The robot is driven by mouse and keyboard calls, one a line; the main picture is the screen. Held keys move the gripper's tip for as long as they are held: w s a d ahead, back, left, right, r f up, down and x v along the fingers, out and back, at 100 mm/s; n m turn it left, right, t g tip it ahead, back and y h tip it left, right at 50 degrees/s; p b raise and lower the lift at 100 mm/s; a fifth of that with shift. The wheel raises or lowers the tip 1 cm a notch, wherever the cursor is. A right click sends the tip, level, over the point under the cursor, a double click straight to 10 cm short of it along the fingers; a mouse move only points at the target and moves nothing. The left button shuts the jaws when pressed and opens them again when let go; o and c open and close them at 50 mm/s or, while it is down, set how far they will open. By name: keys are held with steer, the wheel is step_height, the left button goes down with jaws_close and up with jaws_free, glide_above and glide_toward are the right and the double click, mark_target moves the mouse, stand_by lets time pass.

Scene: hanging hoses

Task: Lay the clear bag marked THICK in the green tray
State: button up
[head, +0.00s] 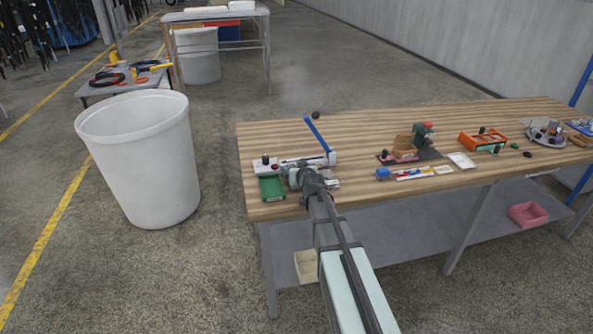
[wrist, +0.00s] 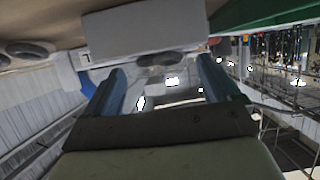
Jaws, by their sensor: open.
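The green tray (head: 271,188) lies at the left front corner of the wooden workbench, left of my gripper in the head view. My gripper (head: 309,176) is low over the bench, close to the tray's right side. In the wrist view its two fingers (wrist: 163,72) stand apart, with no bag visible between them. A small pale, clear-looking packet (head: 333,183) lies just right of my gripper, partly hidden by it. I cannot read any THICK marking. A green edge, possibly the tray, shows at the top right of the wrist view (wrist: 262,18).
A white device with a raised blue lever (head: 317,134) stands right behind the tray and gripper. A blue item, a strip of coloured parts (head: 413,173) and a wooden fixture (head: 404,146) lie further right. A large white bin (head: 142,160) stands left of the bench (head: 365,125).

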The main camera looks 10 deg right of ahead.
steer(key=shift+w+f, duration=0.25)
steer(key=shift+w, duration=0.35)
steer(key=c, duration=1.1)
